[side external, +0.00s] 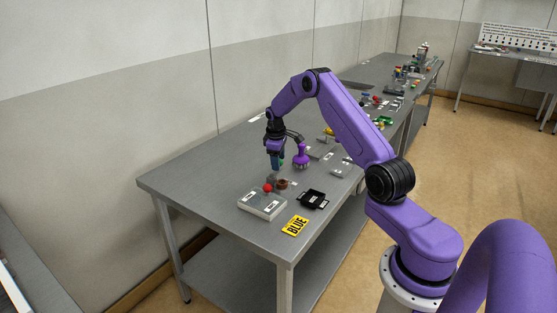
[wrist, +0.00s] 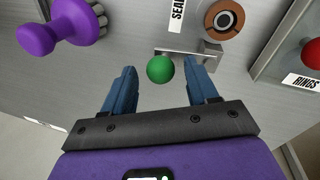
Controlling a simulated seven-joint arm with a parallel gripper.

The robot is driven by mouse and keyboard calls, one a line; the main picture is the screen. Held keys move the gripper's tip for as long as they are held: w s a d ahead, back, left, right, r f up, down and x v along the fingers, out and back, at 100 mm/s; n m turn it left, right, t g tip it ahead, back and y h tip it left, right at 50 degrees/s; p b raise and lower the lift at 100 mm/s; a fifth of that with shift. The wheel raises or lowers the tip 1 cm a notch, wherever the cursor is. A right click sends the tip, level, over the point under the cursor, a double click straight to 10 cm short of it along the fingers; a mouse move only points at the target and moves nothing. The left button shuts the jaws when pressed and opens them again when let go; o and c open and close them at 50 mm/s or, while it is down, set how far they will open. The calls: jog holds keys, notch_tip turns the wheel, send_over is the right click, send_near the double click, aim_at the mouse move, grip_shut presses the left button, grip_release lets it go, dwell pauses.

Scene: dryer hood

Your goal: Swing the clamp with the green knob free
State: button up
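In the wrist view the green knob (wrist: 160,69) lies just beyond and between the two blue fingertips of my gripper (wrist: 163,82). The fingers are apart, and neither visibly touches the knob. A grey metal clamp part (wrist: 210,54) shows behind the knob, beside a brown ring-shaped piece (wrist: 222,20). How the knob joins the clamp is partly hidden behind it. In the side view my gripper (side external: 276,168) points down over the table, with a bit of the green knob (side external: 281,162) beside it. The brown piece (side external: 282,184) sits just below my gripper there.
A purple knobbed object (side external: 301,157) stands right of my gripper. The table's left part (side external: 200,173) is clear.

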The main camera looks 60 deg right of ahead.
aim_at(275, 174)
jog(key=s+a+r, duration=0.1)
jog(key=a+r, duration=0.2)
jog(key=r, duration=1.4)
jog(key=shift+a, duration=0.2)
jog(key=s+a+r+n, duration=0.1)
jog(key=a+r+n, duration=0.1)
jog(key=a, duration=1.3)
jog(key=s+a+n+y, duration=0.25)
jog(key=s+a, duration=0.75)
jog(key=a, duration=0.5)
jog(key=s+a+f+n, duration=0.1)
jog(key=s+a+n, duration=0.1)
jog(key=s, duration=1.1)
jog(key=s+a+f+n, duration=0.1)
jog(key=s+a+n, duration=0.1)
jog(key=s, duration=1.2)
jog(key=shift+s+f+n+g, duration=0.25)
jog(key=shift+n+g, duration=0.05)
jog(key=shift+n, duration=0.05)
